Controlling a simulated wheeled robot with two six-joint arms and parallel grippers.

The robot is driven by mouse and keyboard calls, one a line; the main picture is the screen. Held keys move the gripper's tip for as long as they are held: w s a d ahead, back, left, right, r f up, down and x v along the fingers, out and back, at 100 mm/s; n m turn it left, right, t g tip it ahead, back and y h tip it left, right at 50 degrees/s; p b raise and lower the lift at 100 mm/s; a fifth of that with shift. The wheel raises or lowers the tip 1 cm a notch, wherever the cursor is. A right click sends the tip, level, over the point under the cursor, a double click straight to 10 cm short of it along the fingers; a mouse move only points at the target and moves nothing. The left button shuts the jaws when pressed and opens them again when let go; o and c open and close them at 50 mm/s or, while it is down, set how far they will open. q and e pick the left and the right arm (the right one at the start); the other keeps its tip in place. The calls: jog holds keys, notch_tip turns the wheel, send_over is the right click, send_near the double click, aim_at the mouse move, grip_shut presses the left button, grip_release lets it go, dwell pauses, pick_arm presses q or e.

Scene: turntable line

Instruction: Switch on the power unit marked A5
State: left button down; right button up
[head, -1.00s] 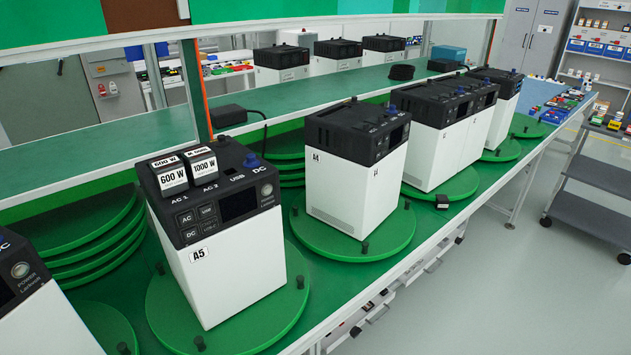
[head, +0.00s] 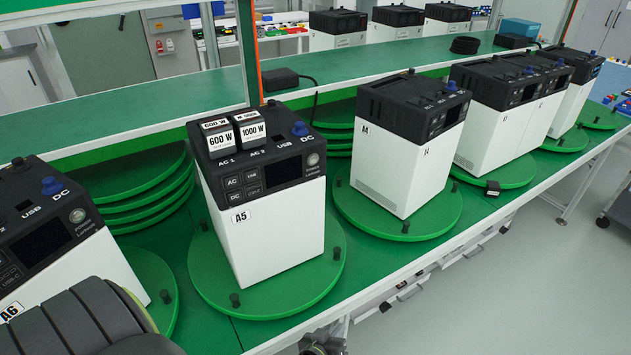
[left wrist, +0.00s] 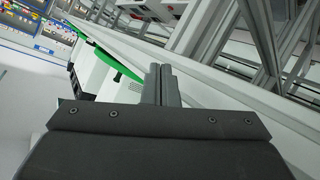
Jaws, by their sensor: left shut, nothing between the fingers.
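The power unit marked A5 (head: 265,225) is a white box with a black top and panel, standing upright on a green turntable (head: 215,285). Its panel has a dark screen, small AC, DC and USB buttons, and a round silver button (head: 313,159) at the right. Whether it is lit cannot be told. Two plug blocks marked 600 W (head: 220,140) and 1000 W (head: 251,130) sit on its top. My left gripper (left wrist: 161,72) is shut and empty in the left wrist view, near the table's edge. My right gripper is not in view.
Unit A6 (head: 45,235) stands at the left, partly hidden by my arm. Unit A4 (head: 400,165) and several similar units stand to the right on turntables. A green shelf (head: 110,105) runs behind, with a black adapter (head: 279,80).

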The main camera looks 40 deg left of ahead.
aim_at(313, 160)
pick_arm(q)
jog(key=w+r+n+t+y, duration=0.1)
jog(key=w+r+n+t, duration=0.3)
jog(key=r, duration=0.8)
jog(key=a+r+n+t+y, duration=0.1)
jog(key=r+n+y, duration=0.3)
jog(key=r, duration=1)
jog(key=a+r+n+t+y, duration=0.2)
jog(key=r+n+y, duration=0.2)
jog(key=r, duration=1)
jog(key=shift+w+a+r+n+p, duration=0.25)
jog(key=shift+a+r+n+p, duration=0.2)
jog(key=shift+n, duration=0.45)
jog(key=w+a+p, duration=0.2)
jog(key=w+a, duration=0.1)
jog(key=a, duration=0.5)
jog(key=shift+w, duration=0.2)
jog(key=shift+f, duration=0.1)
